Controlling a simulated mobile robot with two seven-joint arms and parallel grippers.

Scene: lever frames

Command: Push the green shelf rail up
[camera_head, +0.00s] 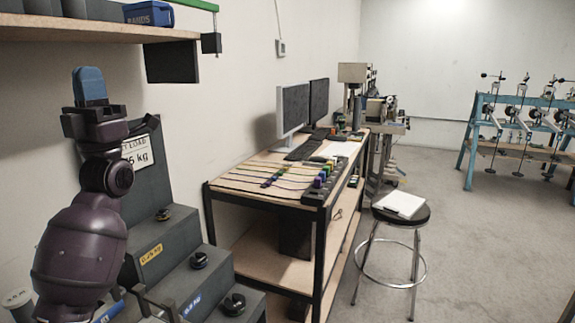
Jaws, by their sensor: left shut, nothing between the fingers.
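The green shelf rail (196,4) shows at the top left, along the front of a wooden shelf (100,31). Only its end part is in view; the rest is cut off by the top edge of the picture. A small black block (211,43) hangs below its right end. My left gripper (88,84), with blue fingertips pointing up, is shut and empty. In the picture it is below the shelf, to the left of and lower than the rail, and apart from it. My right gripper is not in view.
A blue box (150,13) sits on the shelf, and a dark bracket (171,62) is under it. Grey stepped blocks (165,248) with black knobs stand beside my left arm. A workbench (233,187) with monitors and a stool (400,213) are further right.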

